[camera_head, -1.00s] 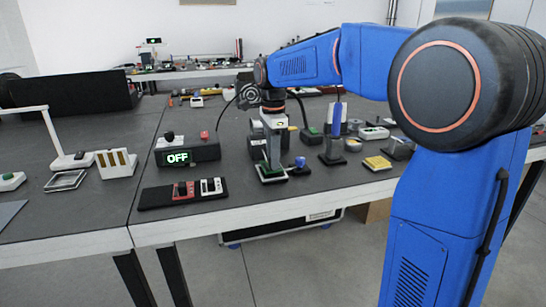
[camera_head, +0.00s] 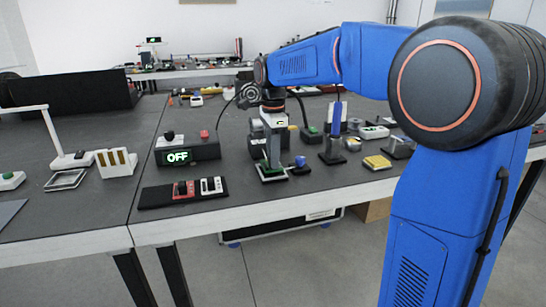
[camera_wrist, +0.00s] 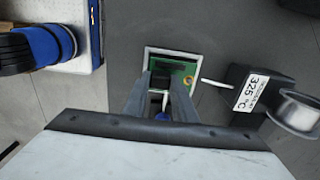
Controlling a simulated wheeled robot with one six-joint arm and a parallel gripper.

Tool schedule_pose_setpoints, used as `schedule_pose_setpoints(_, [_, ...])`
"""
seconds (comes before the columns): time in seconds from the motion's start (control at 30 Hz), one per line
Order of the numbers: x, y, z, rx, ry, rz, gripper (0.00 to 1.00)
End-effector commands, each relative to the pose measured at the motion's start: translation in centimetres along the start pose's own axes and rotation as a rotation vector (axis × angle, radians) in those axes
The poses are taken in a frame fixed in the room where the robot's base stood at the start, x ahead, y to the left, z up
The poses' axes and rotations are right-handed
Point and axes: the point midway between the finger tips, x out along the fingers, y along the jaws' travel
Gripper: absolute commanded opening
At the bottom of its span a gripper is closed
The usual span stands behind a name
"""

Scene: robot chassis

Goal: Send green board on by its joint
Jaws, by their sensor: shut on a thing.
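The green board (camera_wrist: 185,70) shows in the wrist view inside a pale square frame (camera_wrist: 148,50), with a yellow ring-shaped part at its right. My gripper (camera_wrist: 161,76) reaches over its lower left part, and its fingers are shut on a small dark piece (camera_wrist: 158,82) between them. Whether that piece belongs to the board is hard to tell. A blue bit shows lower between the fingers. In the head view my gripper (camera_head: 271,164) points down over the frame near the table's front edge, with green showing at the fingers. The fingers hide much of the board.
In the head view, a box reading OFF (camera_head: 188,152) and a black switch strip (camera_head: 183,193) lie left, a blue-topped knob (camera_head: 300,162) and yellow block (camera_head: 377,162) right.

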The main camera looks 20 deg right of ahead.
Motion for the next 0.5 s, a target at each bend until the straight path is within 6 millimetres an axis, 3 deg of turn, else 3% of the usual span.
schedule_pose_setpoints(0.5, [0.69, -0.01, 0.00, 0.000, 0.000, 0.000, 0.00])
